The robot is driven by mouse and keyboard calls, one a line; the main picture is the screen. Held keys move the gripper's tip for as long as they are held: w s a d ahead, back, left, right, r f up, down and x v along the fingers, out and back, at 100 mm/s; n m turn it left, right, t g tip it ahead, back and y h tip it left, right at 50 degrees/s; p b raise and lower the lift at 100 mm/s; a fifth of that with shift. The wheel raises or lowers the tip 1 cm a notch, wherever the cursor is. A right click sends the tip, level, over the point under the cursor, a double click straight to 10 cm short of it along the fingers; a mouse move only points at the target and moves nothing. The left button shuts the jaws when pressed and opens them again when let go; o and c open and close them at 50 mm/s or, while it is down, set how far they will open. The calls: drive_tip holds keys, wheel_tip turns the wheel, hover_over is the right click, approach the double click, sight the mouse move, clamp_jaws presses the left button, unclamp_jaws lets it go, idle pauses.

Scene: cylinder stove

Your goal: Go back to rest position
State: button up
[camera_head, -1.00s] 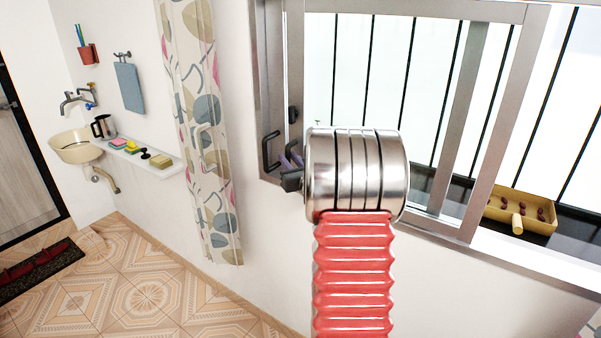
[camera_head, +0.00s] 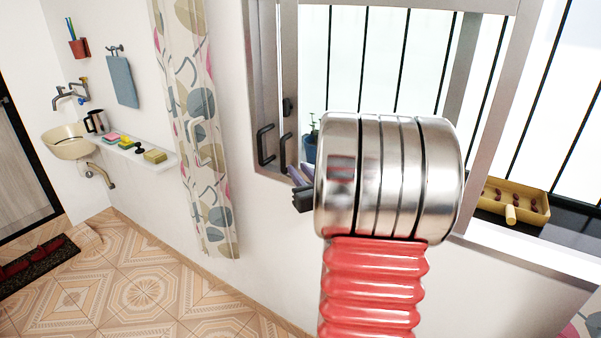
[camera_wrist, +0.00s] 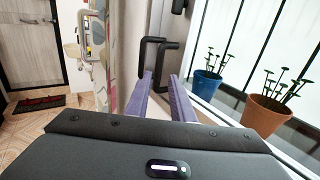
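My gripper (camera_wrist: 161,80) shows in the wrist view as two purple fingers, apart, with nothing between them. It points toward the black window handle (camera_wrist: 150,52), which appears beyond the fingertips; I cannot tell the exact distance.
The window (camera_head: 485,100) is behind my arm, with a yellow tray (camera_head: 520,202) on its sill. Potted plants (camera_wrist: 206,86) (camera_wrist: 262,116) stand right of my fingers. The curtain (camera_head: 195,130), shelf (camera_head: 165,165) and basin (camera_head: 68,146) are left.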

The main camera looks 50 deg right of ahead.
idle(0.6)
drive_tip(key=s+a+f+n+g+y, duration=0.1)
drive_tip(key=a+f+n+g+y, duration=0.2)
drive_tip(key=a+n, duration=0.5)
drive_tip(key=s+a+f+n+g+y, duration=0.15)
drive_tip(key=a+n+y, duration=0.4)
drive_tip(key=a, duration=0.55)
drive_tip(key=s+a+f+n+g+y, duration=0.15)
drive_tip(key=a+f+n+y, duration=0.25)
drive_tip(key=a+n, duration=0.4)
drive_tip(key=s+a+n+g+h, duration=0.3)
drive_tip(key=s+a+n+g, duration=0.4)
drive_tip(key=s+a+n, duration=0.3)
drive_tip(key=s+a+r+n+t+h, duration=0.2)
drive_tip(key=s+a+r+n, duration=0.2)
drive_tip(key=r+n, duration=0.3)
drive_tip(key=shift+s+a+n, duration=0.15)
drive_tip(key=shift+a+n, duration=0.65)
drive_tip(key=shift+n, duration=0.35)
